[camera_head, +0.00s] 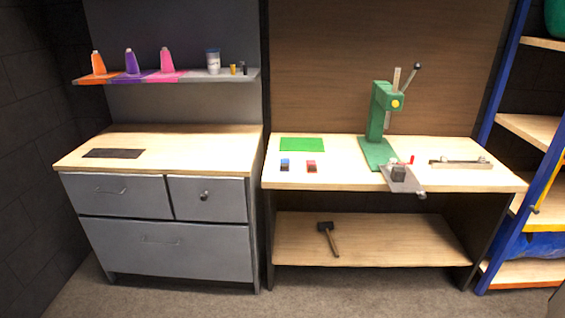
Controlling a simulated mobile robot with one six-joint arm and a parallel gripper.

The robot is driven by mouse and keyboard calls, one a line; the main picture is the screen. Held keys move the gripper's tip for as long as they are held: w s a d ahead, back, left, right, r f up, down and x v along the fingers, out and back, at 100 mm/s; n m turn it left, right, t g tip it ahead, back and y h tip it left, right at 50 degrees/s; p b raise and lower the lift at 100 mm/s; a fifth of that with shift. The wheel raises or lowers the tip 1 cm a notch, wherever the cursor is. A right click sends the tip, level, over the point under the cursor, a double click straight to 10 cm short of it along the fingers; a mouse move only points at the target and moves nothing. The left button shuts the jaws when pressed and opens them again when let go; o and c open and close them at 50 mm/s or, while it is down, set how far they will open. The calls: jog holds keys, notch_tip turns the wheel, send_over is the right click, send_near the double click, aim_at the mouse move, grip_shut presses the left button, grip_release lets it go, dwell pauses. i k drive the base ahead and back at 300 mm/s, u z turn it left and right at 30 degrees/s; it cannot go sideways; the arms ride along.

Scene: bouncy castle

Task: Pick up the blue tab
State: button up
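A small blue tab (285,165) with a dark part lies on the right workbench (345,182), near its front left corner. A similar small red tab (311,167) with a dark part lies just right of it, apart from it. A green mat (302,144) lies flat behind the two. The blue tab has free bench top around it and nothing covers it. My gripper does not show in this view.
A green press (378,125) with a lever stands right of the tabs; a grey plate with a dark block (398,174) overhangs the bench's front edge. A mallet (327,236) lies on the lower shelf. Drawers (165,235) stand left, blue-framed shelving (520,190) right. The front floor is clear.

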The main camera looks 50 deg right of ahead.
aim_at(284, 164)
jog(key=z, duration=0.25)
jog(key=i, duration=1.1)
jog(key=z, duration=0.35)
